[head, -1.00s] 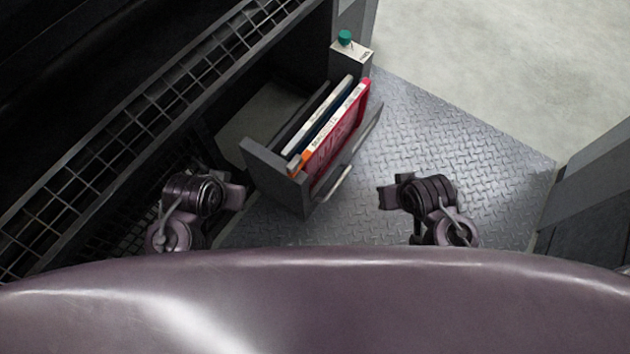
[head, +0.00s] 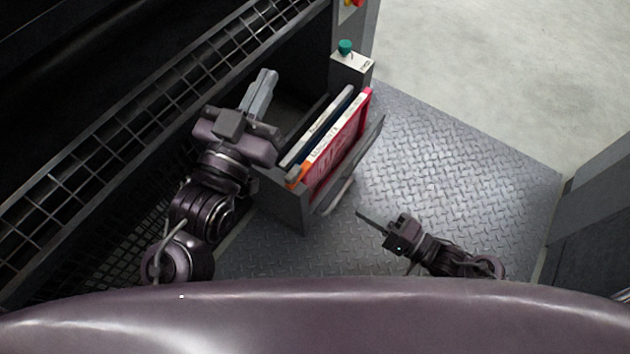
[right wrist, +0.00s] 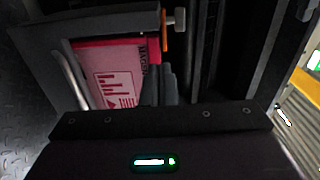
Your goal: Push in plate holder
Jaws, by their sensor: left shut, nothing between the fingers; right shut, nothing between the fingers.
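The plate holder (head: 283,203) is a grey drawer-like box standing out from the dark unit. Upright flat items stand in it, including a pink-red one (head: 337,150) and pale-edged ones. A bar handle (head: 340,195) runs along its front panel. In the right wrist view the holder (right wrist: 105,22) and the red item (right wrist: 110,75) fill the upper left. My left gripper (head: 264,82) is shut and empty, above and left of the items, its fingers pointing up the picture. My right gripper (head: 361,213) is shut and empty, over the floor just in front of the handle; contact cannot be told.
A grey post with a green knob (head: 345,46) stands beyond the holder. A wire-mesh rack (head: 120,120) runs along the left. Diamond-plate floor (head: 460,160) is clear to the right, bounded by a dark cabinet (head: 600,200).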

